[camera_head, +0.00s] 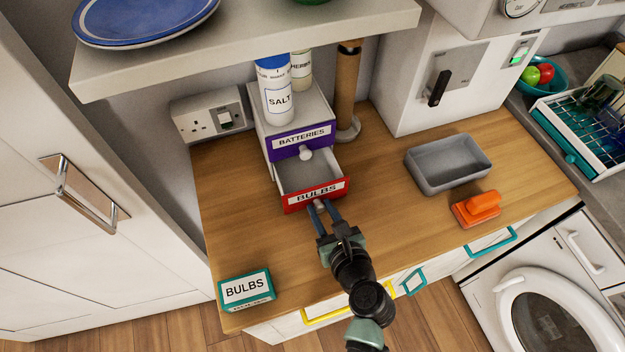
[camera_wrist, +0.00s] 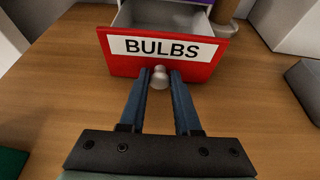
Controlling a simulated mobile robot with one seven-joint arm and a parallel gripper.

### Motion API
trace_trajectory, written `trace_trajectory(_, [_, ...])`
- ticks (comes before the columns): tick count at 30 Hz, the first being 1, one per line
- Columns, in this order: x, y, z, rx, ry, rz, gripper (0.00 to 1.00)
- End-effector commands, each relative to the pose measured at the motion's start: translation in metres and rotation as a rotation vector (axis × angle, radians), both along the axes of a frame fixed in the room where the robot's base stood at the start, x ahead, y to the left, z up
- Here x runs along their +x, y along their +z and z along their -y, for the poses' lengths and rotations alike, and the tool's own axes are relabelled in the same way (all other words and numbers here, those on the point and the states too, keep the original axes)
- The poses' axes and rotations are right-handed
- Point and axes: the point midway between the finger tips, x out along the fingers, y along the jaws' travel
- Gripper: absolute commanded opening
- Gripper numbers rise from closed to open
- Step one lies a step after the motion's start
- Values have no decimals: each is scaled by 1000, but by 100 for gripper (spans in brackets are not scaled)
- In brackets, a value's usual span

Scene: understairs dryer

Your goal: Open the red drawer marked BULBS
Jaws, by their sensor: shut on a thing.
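The red drawer (camera_head: 316,194) marked BULBS is the lower drawer of a small white unit on the wooden worktop. It stands pulled out, and its grey inside shows empty where I can see it. In the wrist view the red front (camera_wrist: 165,62) faces me, with a round pale knob (camera_wrist: 159,78) at its lower middle. My gripper (camera_head: 322,206) is in front of the drawer, its two blue fingers (camera_wrist: 160,80) shut on the knob. The purple drawer (camera_head: 303,139) marked BATTERIES above it is closed.
A teal BULBS box (camera_head: 246,289) lies at the front left. A grey tray (camera_head: 448,164) and an orange brush-like object (camera_head: 477,209) are to the right. A shelf (camera_head: 250,40) overhangs behind.

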Motion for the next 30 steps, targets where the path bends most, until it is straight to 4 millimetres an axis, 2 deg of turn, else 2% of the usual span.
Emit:
trace_trajectory(1, [-12,2,4,1,-2,-4,0])
trace_trajectory(3, [-24,1,8,0,-2,-3,0])
trace_trajectory(6, [-34,1,11,0,-1,0,0])
trace_trajectory(17, [-37,0,12,-4,1,2,0])
trace_trajectory(18, [-37,0,12,-4,1,2,38])
trace_trajectory(21, [-37,0,12,-3,0,2,56])
trace_trajectory(30, [-37,1,12,-2,0,2,58])
